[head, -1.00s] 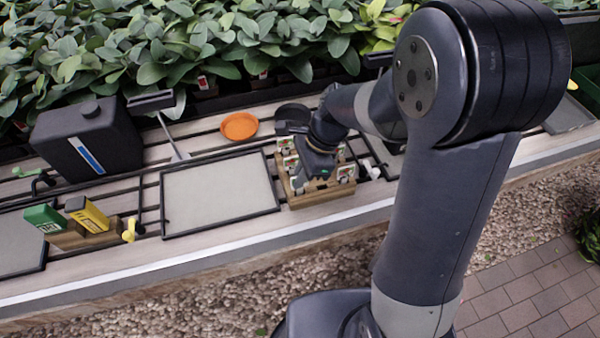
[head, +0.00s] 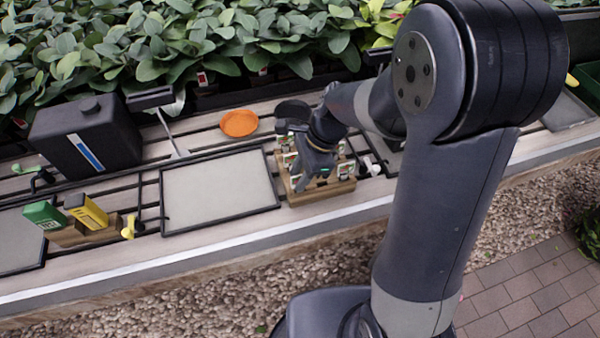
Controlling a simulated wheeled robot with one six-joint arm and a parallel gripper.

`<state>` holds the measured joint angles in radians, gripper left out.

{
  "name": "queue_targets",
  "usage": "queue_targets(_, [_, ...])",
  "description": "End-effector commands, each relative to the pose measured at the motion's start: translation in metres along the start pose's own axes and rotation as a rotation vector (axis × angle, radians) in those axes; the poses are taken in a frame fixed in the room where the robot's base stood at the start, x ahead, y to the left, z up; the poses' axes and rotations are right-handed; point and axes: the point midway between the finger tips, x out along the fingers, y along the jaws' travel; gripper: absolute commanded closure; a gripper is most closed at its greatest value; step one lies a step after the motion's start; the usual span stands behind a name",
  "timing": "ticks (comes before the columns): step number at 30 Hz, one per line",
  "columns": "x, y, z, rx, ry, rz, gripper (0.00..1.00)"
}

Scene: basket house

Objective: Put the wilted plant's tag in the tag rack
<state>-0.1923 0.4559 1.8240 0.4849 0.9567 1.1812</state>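The wooden tag rack (head: 318,191) stands on the bench right of the grey tray, with several small white, green and red tags (head: 345,169) in it. My gripper (head: 305,184) is over the left part of the rack, pointing down. Its fingers look spread, but the fingertips are small and partly overlap the rack and tags. I cannot tell whether a tag is between them. Leafy plants fill the bed behind the bench, with small red-and-white tags (head: 203,79) at its front edge. I cannot make out which plant is wilted.
A framed grey tray (head: 220,190) lies left of the rack, empty. A dark round dish (head: 293,109) is behind my gripper.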

Motion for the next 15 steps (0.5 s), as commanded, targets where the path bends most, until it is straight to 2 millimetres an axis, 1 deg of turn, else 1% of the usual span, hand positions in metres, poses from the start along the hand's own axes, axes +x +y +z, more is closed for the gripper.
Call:
queue_targets(4, [-0.004,0.0,0.0,0.0,0.0,-0.002,0.7])
queue_targets(7, [-0.015,-0.001,0.0,0.0,0.0,-0.003,0.7])
queue_targets(15, [-0.069,-0.001,0.0,0.0,0.001,-0.006,0.7])
